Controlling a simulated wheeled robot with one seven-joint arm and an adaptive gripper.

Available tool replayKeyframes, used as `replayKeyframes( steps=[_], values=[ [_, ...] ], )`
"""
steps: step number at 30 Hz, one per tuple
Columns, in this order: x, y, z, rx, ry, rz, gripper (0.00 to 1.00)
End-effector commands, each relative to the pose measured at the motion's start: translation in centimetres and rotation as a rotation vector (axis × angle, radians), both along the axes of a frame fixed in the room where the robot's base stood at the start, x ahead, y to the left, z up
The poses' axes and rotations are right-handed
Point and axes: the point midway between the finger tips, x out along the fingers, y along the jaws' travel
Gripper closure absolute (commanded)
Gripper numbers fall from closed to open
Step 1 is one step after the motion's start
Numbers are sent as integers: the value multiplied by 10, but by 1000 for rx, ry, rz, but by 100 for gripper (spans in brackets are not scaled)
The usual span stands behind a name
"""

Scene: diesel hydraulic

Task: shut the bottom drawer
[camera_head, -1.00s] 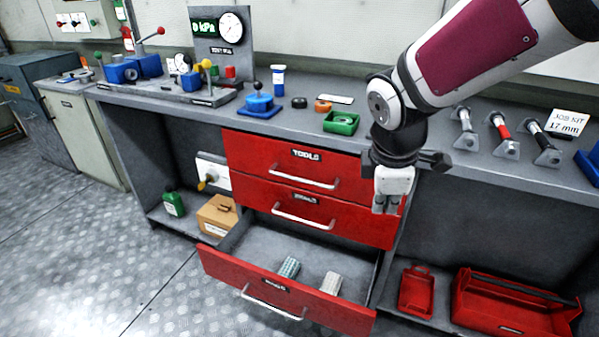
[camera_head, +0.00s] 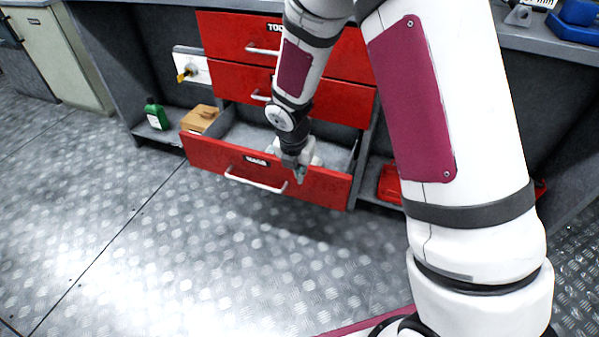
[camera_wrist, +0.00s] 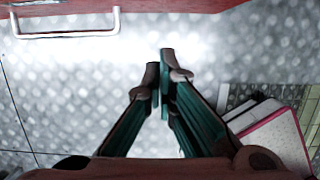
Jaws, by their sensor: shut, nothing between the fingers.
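The bottom drawer (camera_head: 215,157) is pulled out of the red cabinet, with its inside showing behind its red front. Its pale bar handle (camera_head: 255,182) is left of my gripper in the head view; the handle (camera_wrist: 65,34) also shows at the upper left of the wrist view. My gripper (camera_head: 300,177) points down and overlaps the right half of the drawer front in the head view. In the wrist view its fingers (camera_wrist: 160,72) are shut and empty above the floor, with a visible gap to the red front. My arm hides part of the drawer's inside.
The two upper drawers (camera_head: 230,80) are shut. A green bottle (camera_head: 156,114) and a cardboard box (camera_head: 199,119) are on the low shelf at left. A red bin (camera_head: 389,183) is to the right of the drawer. The floor (camera_head: 200,260) in front is clear.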

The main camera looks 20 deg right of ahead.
Motion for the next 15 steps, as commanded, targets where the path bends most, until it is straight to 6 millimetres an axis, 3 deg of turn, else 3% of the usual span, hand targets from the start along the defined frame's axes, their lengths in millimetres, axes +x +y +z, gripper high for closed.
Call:
replayKeyframes(
  steps=[1, 10, 15],
  values=[
    [1, -2, -15, -1, 3, -1, 100],
    [13, -10, -71, -2, 2, -2, 100],
    [35, -26, -65, 1, -2, -7, 100]
  ],
)
